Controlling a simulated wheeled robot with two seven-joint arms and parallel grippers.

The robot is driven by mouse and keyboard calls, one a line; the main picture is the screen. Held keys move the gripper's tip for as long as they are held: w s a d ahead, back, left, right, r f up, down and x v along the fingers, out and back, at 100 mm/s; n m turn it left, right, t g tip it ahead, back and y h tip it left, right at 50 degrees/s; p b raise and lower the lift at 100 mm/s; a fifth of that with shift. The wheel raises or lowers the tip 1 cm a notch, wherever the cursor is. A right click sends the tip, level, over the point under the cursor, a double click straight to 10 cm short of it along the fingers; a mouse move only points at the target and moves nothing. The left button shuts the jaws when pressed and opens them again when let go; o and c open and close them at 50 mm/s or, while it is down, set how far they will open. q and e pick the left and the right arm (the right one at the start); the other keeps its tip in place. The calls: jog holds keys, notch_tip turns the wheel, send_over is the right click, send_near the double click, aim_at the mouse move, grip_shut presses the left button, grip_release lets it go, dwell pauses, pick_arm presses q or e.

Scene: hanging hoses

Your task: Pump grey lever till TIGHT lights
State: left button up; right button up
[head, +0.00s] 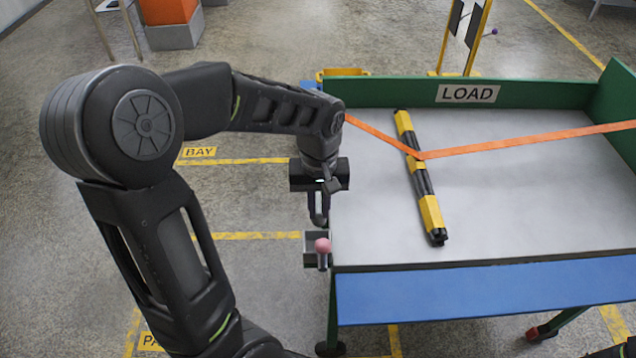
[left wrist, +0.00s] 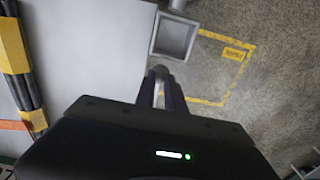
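My left gripper (head: 318,208) points down beside the left edge of the table. Its fingers (left wrist: 162,92) stand close together on a rounded grey piece (left wrist: 161,72), which looks like the end of the grey lever; the rest of it is hidden. An orange strap (head: 510,142) crosses the table, over a black-and-yellow hose bundle (head: 430,208), and passes behind my left arm. A pink knob on a short grey stem (head: 322,246) stands just in front of the gripper, apart from it. No lamp marked TIGHT shows.
The table (head: 540,210) has a green back wall with a LOAD sign (head: 468,94) and a blue front edge (head: 480,290). A small square grey tray (left wrist: 175,38) sticks out at the table's left edge. Floor left of it is open.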

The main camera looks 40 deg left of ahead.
pick_arm(q)
jog(key=shift+w+a+r+p, duration=0.1)
jog(key=shift+w+r+p, duration=0.05)
jog(key=shift+r+p, duration=2.25)
jog(key=shift+r+b, duration=0.25)
jog(key=shift+b, duration=0.1)
jog(key=shift+w+a+r+p, duration=0.2)
jog(key=shift+w+r+p, duration=0.05)
jog(key=shift+r+p, duration=0.35)
jog(key=shift+w+a+r+p, duration=0.3)
jog(key=shift+r+p, duration=0.25)
jog(key=shift+r, duration=0.2)
jog(key=shift+w+a+r+p, duration=0.15)
jog(key=shift+w+r+p, duration=0.1)
jog(key=shift+r+p, duration=0.35)
notch_tip(320, 180, up, 5)
jog(key=p, duration=0.4)
send_over(319, 209)
